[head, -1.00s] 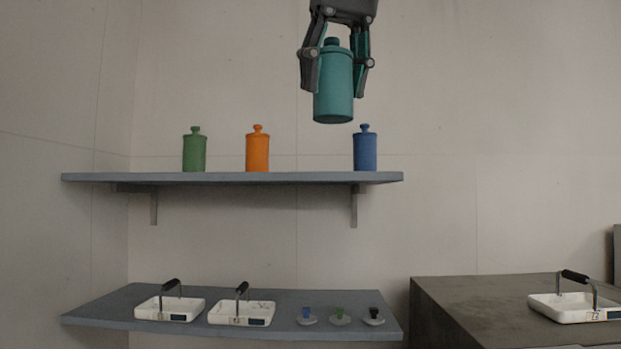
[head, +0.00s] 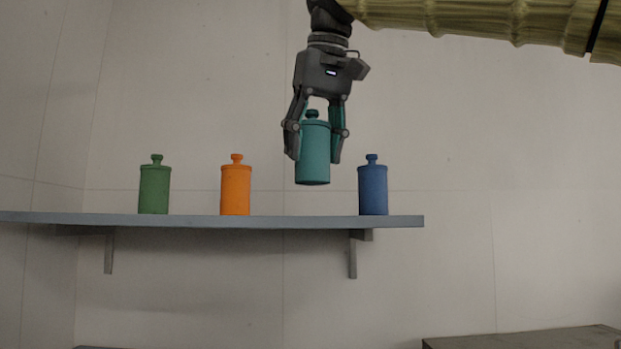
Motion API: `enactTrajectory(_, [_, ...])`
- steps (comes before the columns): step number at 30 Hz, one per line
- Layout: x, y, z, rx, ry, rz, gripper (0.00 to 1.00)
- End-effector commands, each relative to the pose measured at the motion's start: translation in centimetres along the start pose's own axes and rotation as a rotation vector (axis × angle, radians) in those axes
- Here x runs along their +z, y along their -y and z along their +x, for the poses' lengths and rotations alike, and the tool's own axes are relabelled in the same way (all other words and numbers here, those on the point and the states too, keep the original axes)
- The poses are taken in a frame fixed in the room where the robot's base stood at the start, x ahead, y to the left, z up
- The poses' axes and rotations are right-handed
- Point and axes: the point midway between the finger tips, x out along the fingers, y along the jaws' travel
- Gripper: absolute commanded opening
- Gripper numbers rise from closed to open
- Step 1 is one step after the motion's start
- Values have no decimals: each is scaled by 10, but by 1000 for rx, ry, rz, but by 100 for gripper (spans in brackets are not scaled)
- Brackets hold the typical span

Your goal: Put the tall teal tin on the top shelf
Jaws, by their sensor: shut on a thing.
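The tall teal tin (head: 313,158) hangs upright in my gripper (head: 315,150), which is shut on it from above with one finger on each side. In the head view the tin's base is a little above the level of the top shelf (head: 290,220), over the gap between the orange tin and the blue tin. I see clear wall between its base and the shelf, so it is not resting there. How far it is in front of the shelf is hard to tell.
On the top shelf stand a green tin (head: 154,188), an orange tin (head: 235,188) and a blue tin (head: 372,188). The shelf between the orange and blue tins is free. A dark cabinet top (head: 530,339) shows at the lower right.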

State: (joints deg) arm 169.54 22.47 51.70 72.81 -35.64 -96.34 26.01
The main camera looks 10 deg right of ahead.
Motion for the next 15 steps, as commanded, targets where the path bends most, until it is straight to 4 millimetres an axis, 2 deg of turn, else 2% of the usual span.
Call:
enactTrajectory(1, [-11, -3, -1, 2, 3, 2, 24])
enactTrajectory(6, [-37, -14, 14, 3, 2, 1, 24])
enactTrajectory(15, [-71, -31, 35, -1, 2, 1, 24])
